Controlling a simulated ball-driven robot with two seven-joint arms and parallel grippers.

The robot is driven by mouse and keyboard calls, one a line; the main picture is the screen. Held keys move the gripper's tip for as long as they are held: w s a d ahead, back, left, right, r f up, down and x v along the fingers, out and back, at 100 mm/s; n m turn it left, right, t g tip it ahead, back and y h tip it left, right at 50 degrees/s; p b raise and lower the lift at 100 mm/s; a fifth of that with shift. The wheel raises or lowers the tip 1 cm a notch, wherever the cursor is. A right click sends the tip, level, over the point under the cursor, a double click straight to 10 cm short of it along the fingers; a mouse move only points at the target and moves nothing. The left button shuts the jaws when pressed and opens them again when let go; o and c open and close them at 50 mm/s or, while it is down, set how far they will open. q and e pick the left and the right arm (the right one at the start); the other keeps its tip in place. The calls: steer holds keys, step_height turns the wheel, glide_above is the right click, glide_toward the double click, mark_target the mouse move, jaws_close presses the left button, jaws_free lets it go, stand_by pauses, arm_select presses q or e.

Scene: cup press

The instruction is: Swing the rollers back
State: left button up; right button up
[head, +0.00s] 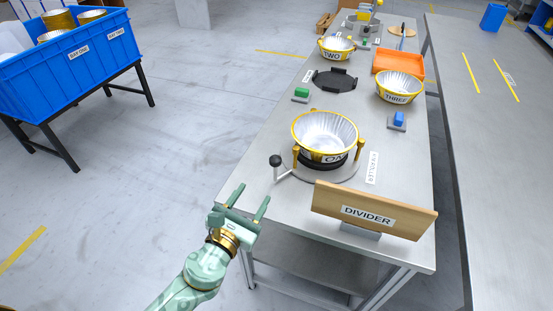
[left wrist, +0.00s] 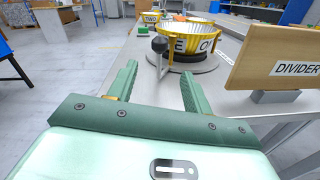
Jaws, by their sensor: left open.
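A roller fixture (head: 313,172) with a round grey base stands near the front of the bench, marked by a label lying beside it. Its yellow upright rollers (head: 361,146) stand around a foil-lined yellow cup (head: 325,133) labelled ONE. A lever with a black knob (head: 275,160) sticks out from the base to the left; the knob also shows in the left wrist view (left wrist: 159,45). My left gripper (head: 250,200) is open and empty, in front of the knob and apart from it, by the bench's left edge. My right gripper is not in view.
A wooden DIVIDER board (head: 330,203) stands at the front right of the fixture. Behind are a black round fixture (head: 335,79), cup THREE (head: 399,86), cup TWO (head: 336,47), an orange tray (head: 398,62), a green button (head: 301,93) and a blue button (head: 398,119). A blue crate (head: 70,60) stands left.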

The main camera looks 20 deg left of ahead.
mark_target(272, 165)
arm_select(q)
steer(key=w, duration=0.4)
steer(key=w+d, duration=0.1)
steer(key=w, duration=0.9)
steer(key=shift+d+b, duration=0.15)
steer(key=shift+b, duration=0.15)
steer(key=shift+c, duration=0.3)
jaws_close()
